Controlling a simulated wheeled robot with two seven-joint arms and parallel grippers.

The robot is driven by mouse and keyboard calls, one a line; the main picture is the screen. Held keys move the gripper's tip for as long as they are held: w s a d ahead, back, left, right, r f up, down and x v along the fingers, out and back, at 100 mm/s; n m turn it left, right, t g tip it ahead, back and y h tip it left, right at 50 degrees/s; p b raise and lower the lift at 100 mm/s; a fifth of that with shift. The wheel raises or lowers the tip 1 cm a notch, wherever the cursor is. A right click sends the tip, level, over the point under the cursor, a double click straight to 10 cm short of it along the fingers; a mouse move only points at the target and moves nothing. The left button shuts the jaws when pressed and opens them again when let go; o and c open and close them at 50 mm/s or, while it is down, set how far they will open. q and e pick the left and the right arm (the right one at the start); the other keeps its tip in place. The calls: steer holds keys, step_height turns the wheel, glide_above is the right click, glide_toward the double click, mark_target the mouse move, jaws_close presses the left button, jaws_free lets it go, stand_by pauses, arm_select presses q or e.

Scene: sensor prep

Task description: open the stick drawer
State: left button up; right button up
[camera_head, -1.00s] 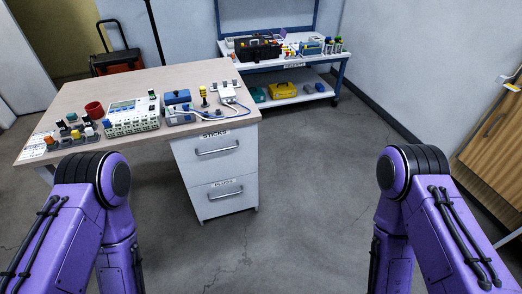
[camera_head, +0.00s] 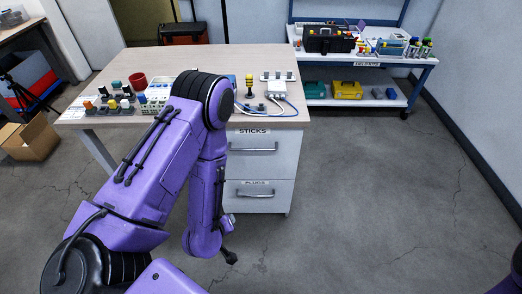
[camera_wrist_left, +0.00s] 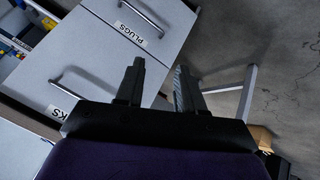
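The stick drawer (camera_head: 264,160) is the upper drawer of the white cabinet under the table, labelled STICKS. Its front looks flush with the cabinet. Its bar handle (camera_head: 253,149) shows in the head view, and also in the left wrist view (camera_wrist_left: 84,74), where the STICKS label is partly hidden by my gripper. My left gripper (camera_wrist_left: 160,75) is open and empty, with a gap between its fingers. It is in front of the cabinet, apart from the handle. In the head view my left arm hides the cabinet's left part. My right gripper is out of view.
The PLUGS drawer (camera_head: 262,196) is just below and looks shut. A blue-framed workbench (camera_head: 376,58) stands behind to the right. A cardboard box (camera_head: 32,137) is at far left. Floor to the right is clear.

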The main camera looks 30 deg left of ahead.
arm_select(q)
steer(key=w+a+r+n+t+b, duration=0.1)
steer(key=w+a+n+t+b, duration=0.1)
steer(key=w, duration=0.6)
steer(key=w+a+r+n+t+b, duration=0.2)
steer(key=w+n+t, duration=0.1)
steer(key=w, duration=0.6)
steer(key=w+a+r+n+t+b, duration=0.2)
steer(key=w+n+t, duration=0.1)
steer(key=w, duration=0.6)
steer(key=shift+r+n+t+b, duration=0.1)
steer(key=shift+n+t+b, duration=0.25)
steer(key=shift+n, duration=0.35)
jaws_close()
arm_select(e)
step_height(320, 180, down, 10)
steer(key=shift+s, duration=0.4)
